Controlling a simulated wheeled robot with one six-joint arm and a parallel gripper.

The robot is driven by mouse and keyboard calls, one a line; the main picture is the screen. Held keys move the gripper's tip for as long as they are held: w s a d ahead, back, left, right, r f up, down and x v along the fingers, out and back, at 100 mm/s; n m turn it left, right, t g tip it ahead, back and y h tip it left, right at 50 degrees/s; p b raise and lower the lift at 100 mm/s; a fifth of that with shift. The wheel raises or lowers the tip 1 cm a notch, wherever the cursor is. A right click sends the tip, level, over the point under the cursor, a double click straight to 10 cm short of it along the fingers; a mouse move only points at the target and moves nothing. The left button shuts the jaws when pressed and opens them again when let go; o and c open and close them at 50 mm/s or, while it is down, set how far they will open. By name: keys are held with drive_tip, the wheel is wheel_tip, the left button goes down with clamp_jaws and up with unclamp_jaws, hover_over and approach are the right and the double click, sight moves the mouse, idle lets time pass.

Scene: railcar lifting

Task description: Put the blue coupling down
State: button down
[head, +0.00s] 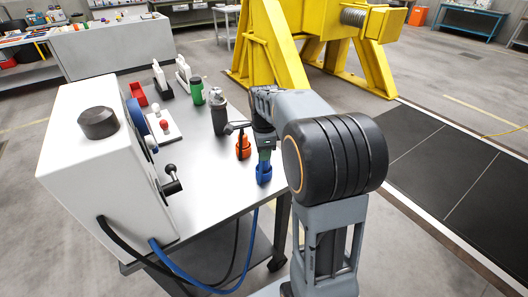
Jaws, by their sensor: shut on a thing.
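The blue coupling (264,174) is near the right edge of the grey table (205,190). My gripper (264,156) points down and is shut on it from above. The fingertips are small and partly hidden by my arm. I cannot tell whether the coupling touches the table top. A blue hose (250,235) hangs over the table's front edge below it.
A white control box (110,165) fills the table's left side. Bare table top lies left of the coupling.

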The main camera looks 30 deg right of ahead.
drive_tip(key=shift+f, duration=0.15)
drive_tip(key=c, duration=1.1)
unclamp_jaws()
drive_tip(key=shift+o, duration=0.2)
wheel_tip(320, 180, up, 12)
drive_tip(key=shift+f+p, duration=0.2)
drive_tip(key=shift+p, duration=0.5)
drive_tip(key=s+a+f+n+t, duration=0.1)
drive_tip(key=s+a+f+n, duration=0.4)
drive_tip(key=s+n, duration=0.3)
drive_tip(key=s+a+f+n+t, duration=0.2)
drive_tip(key=s+a+f+n, duration=0.2)
drive_tip(key=s+n, duration=0.4)
drive_tip(key=f+n, duration=0.1)
drive_tip(key=n, duration=0.4)
drive_tip(key=shift+a+f, duration=0.35)
drive_tip(key=shift+f, duration=0.05)
